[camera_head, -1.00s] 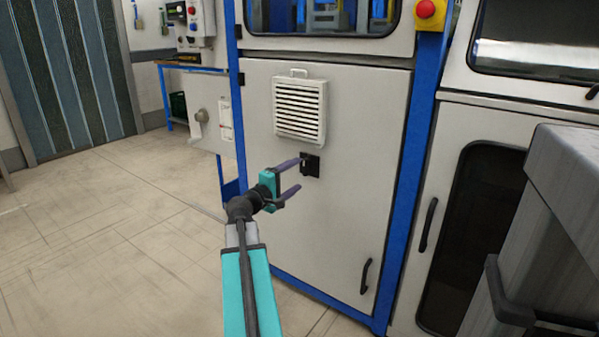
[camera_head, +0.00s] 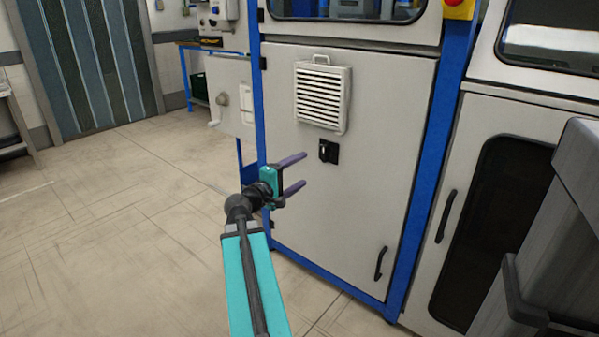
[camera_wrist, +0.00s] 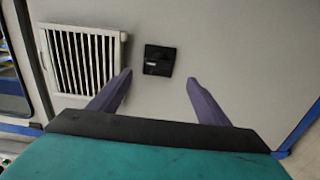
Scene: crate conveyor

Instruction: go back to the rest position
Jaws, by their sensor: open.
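My gripper (camera_head: 303,172) is open and empty, with its two purple-grey fingers spread apart. In the head view it is in front of the light grey cabinet door, left of and a little below a small black switch (camera_head: 328,151) and apart from it. In the wrist view my gripper (camera_wrist: 158,82) shows both fingertips, and the black switch (camera_wrist: 159,60) lies beyond them on the panel, with nothing between the fingers.
A white louvred vent (camera_head: 323,95) is on the cabinet door (camera_head: 345,210), which has a black handle (camera_head: 381,263) low down. A grey box-like unit (camera_head: 560,230) stands close at the right. The floor (camera_head: 100,230) at the left is clear.

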